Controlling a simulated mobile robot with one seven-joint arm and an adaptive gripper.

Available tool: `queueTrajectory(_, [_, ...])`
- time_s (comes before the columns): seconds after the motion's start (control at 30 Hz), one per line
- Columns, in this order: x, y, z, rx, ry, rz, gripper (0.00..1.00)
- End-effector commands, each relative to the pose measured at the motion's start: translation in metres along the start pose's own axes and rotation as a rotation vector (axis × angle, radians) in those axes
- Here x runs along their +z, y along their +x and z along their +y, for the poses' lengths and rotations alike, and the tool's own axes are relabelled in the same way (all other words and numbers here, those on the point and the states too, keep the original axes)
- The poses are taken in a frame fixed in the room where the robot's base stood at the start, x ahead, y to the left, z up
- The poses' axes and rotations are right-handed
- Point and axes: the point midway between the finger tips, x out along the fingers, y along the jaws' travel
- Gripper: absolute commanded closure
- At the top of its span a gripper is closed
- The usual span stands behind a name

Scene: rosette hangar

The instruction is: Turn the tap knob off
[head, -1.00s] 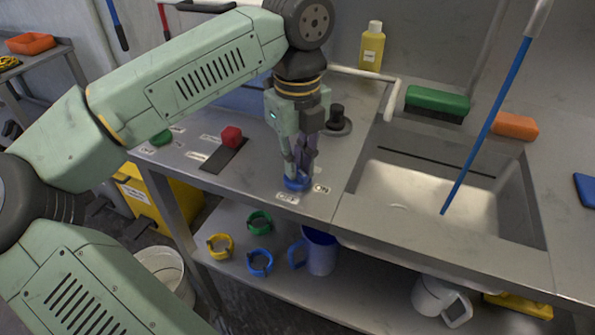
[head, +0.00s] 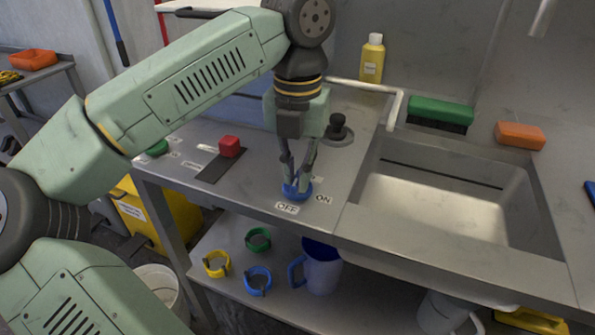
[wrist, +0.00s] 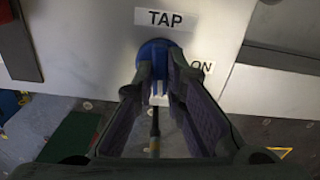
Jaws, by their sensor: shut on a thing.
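The blue tap knob (head: 297,194) sits on the steel counter near its front edge. An OFF label (head: 287,209) lies in front of it and an ON label (head: 323,199) to its right. My gripper (head: 298,183) points down with its fingers shut on the knob. In the wrist view the knob (wrist: 154,50) shows between the fingertips (wrist: 157,75), with a TAP label (wrist: 166,18) above it and the ON label (wrist: 202,67) at right. The fingers partly hide the knob. A grey spout (head: 543,17) hangs at top right, with no blue stream below it.
The sink basin (head: 450,210) is right of the knob. A red block (head: 229,145) and a black knob (head: 338,128) stand on the counter. A yellow bottle (head: 372,60), green brush (head: 440,111) and orange block (head: 520,134) are behind. A blue mug (head: 318,268) and rings stand below.

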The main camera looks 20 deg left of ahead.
Motion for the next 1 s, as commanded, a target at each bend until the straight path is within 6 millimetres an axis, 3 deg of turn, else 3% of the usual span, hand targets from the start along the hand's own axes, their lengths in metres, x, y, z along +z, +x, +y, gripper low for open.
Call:
queueTrajectory(0.33, [0.0004,-0.0003,0.0,-0.001,0.123,-0.001,1.0])
queueTrajectory(0.83, [0.0003,-0.0006,0.0,0.0,0.141,-0.002,1.0])
queueTrajectory(0.87, [0.0003,-0.0006,0.0,0.0,0.141,-0.002,0.88])
queueTrajectory(1.0, [0.0003,-0.0005,0.0,0.0,0.14,-0.001,0.78])
